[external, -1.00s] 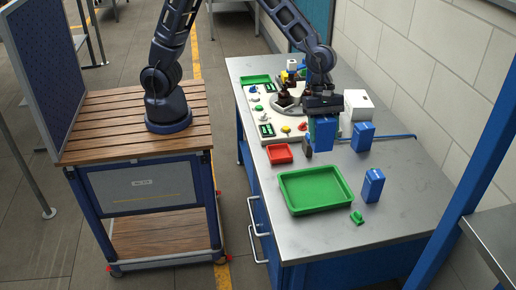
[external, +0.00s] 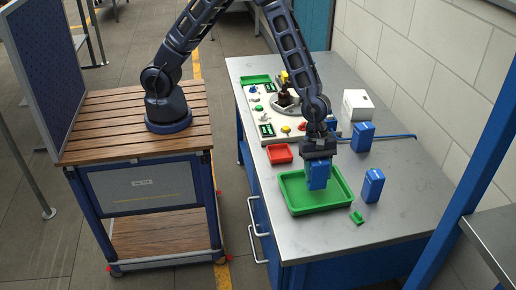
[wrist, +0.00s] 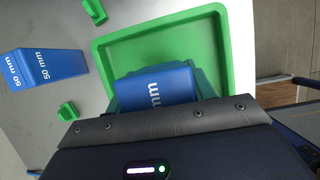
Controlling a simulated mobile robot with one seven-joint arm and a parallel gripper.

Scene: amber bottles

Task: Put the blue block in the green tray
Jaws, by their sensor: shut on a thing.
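My gripper (external: 319,158) is shut on a blue block (external: 319,176). In the external view the block hangs upright over the back part of the green tray (external: 297,203). In the wrist view the blue block (wrist: 158,86) shows below the gripper's edge, with the green tray (wrist: 143,40) around and beneath it. I cannot tell whether the block touches the tray floor. The rest of the tray is empty.
Another blue block (external: 372,186) stands right of the tray, and one more (external: 363,137) stands behind it. A small green piece (external: 357,217) lies near the tray's right corner. A small red tray (external: 279,153) and a white box (external: 357,104) are farther back. The front right tabletop is clear.

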